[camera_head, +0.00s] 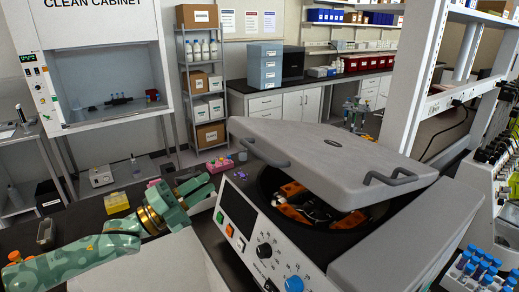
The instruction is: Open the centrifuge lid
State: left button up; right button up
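The centrifuge (238,212) stands on the dark bench in the middle right, its control panel with knobs and a small screen facing front left. Its grey lid (330,142) is tilted up and partly open. Dark handles, one at the left (257,151) and one at the right (392,179), sit on the lid's edge. Through the gap I see the dark bowl and orange rotor parts (292,190). My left gripper (205,190), on the green patterned arm, is beside the centrifuge's left side, apart from the lid. Its fingers look spread and empty. My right gripper is not in view.
A pink tube rack (219,164) and a yellow block (117,202) are on the bench near my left gripper. A rack of blue-capped tubes (482,270) stands at lower right. A white shelf post (412,70) rises behind the lid's right side.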

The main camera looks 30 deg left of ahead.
aim_at(255, 148)
pick_arm(q)
jog(key=p+x, duration=0.1)
jog(key=x, duration=0.7)
jog(key=p+x, duration=0.2)
jog(key=x, duration=0.5)
jog(key=shift+w, duration=0.5)
grip_shut()
